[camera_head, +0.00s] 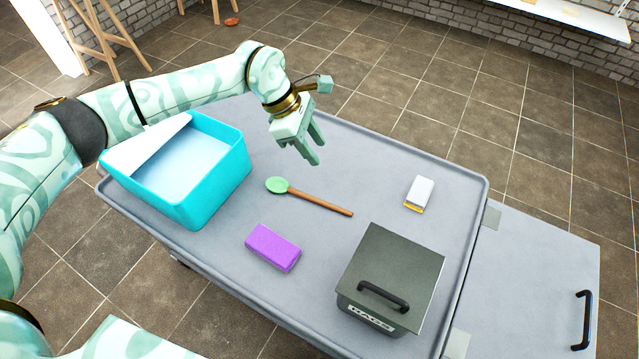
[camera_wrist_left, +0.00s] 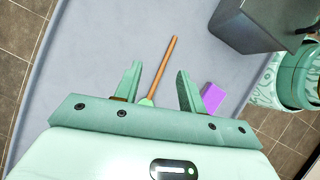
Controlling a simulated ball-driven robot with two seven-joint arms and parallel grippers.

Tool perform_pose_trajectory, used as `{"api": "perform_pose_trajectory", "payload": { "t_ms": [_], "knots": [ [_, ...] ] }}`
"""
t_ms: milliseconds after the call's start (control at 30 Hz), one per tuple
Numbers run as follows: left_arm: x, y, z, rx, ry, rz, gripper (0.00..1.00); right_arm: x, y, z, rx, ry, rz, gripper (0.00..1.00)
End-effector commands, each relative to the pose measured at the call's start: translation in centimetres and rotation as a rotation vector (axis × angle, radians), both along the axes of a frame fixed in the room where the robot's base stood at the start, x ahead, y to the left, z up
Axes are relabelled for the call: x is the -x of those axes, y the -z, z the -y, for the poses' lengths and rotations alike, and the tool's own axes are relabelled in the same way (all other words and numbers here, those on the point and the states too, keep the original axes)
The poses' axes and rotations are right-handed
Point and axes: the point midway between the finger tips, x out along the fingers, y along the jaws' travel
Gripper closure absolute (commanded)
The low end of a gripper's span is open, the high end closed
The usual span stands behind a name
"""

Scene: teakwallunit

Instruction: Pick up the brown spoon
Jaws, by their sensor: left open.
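The brown spoon (camera_head: 318,203) lies on the grey cart top (camera_head: 400,160), with a green bowl end at its left and a brown handle running to the lower right. My left gripper (camera_head: 317,152) is open and empty above the cart, up and to the right of the spoon's green end. In the left wrist view the spoon (camera_wrist_left: 166,68) shows between the two open fingers (camera_wrist_left: 157,78), its handle pointing away and its green end partly hidden by the gripper body. My right gripper is not in view.
A turquoise bin (camera_head: 208,185) stands at the cart's left. A purple block (camera_head: 273,247) lies below the spoon. A dark lidded box (camera_head: 398,262) with a handle stands at lower right. A small white and yellow item (camera_head: 420,192) lies at right. The cart's far middle is clear.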

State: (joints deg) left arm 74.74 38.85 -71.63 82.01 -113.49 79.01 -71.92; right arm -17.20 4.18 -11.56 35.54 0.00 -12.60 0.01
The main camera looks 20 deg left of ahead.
Motion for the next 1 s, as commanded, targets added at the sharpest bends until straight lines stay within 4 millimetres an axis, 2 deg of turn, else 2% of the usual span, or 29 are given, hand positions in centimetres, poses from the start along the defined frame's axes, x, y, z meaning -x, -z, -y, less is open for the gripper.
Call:
{"api": "perform_pose_trajectory", "payload": {
  "t_ms": [133,267,433,600,700,900,1000],
  "knots": [
    [1.4,0.5,-1.3,-0.096,0.143,0.000,0.59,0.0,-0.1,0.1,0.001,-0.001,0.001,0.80],
    [1.9,1.2,-1.2,-0.098,0.200,-0.005,0.59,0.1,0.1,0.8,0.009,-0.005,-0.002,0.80],
    [2.0,4.7,0.1,-0.094,0.210,-0.006,0.59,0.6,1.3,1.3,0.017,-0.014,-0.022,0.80],
    [2.2,8.7,1.6,-0.094,0.206,-0.006,0.59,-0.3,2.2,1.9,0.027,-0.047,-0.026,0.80],
    [2.2,10.2,2.3,-0.094,0.206,-0.003,0.59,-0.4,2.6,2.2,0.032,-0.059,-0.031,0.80],
    [2.3,11.5,2.8,-0.094,0.204,-0.002,0.59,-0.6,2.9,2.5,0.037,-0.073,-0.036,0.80],
    [2.3,13.3,3.0,-0.093,0.205,-0.005,0.59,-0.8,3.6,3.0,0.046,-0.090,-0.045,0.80]
  ]
}}
